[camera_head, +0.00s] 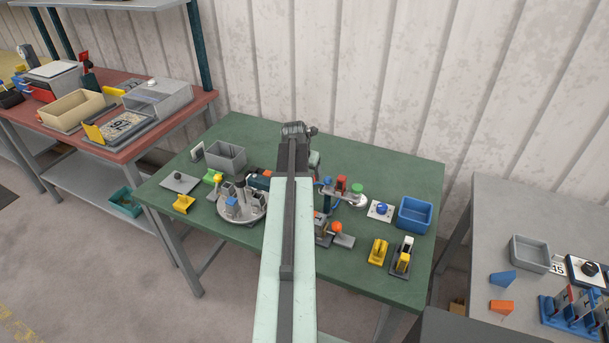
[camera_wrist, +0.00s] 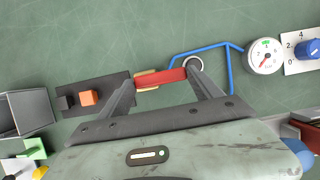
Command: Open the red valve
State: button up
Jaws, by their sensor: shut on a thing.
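The red valve handle (camera_wrist: 168,78) is a short red bar lying between my fingers in the wrist view. Tan pieces show beside it near the left finger, and a pale ring shows by the right finger. My gripper (camera_wrist: 160,77) is shut on the red handle, with one finger at each end. A bent blue pipe (camera_wrist: 205,50) runs from beside the handle towards a round gauge (camera_wrist: 264,57). In the head view my arm hides the handle and my fingers. How far the valve is turned cannot be told.
A blue knob (camera_wrist: 307,49) on a white plate is right of the gauge. A black base with an orange block (camera_wrist: 88,98) and a grey bin (camera_wrist: 32,112) are to the left. The green table (camera_head: 400,165) also carries a blue bin (camera_head: 415,214). Its back strip is clear.

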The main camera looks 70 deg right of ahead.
jog(key=shift+s+d, duration=0.15)
jog(key=shift+s, duration=0.05)
jog(key=o, duration=2.1)
jog(key=shift+w, duration=0.1)
jog(key=shift+w, duration=0.1)
jog(key=shift+r, duration=0.2)
jog(key=p+v, duration=0.7)
jog(key=shift+a+r, duration=0.2)
jog(key=shift+a, duration=0.05)
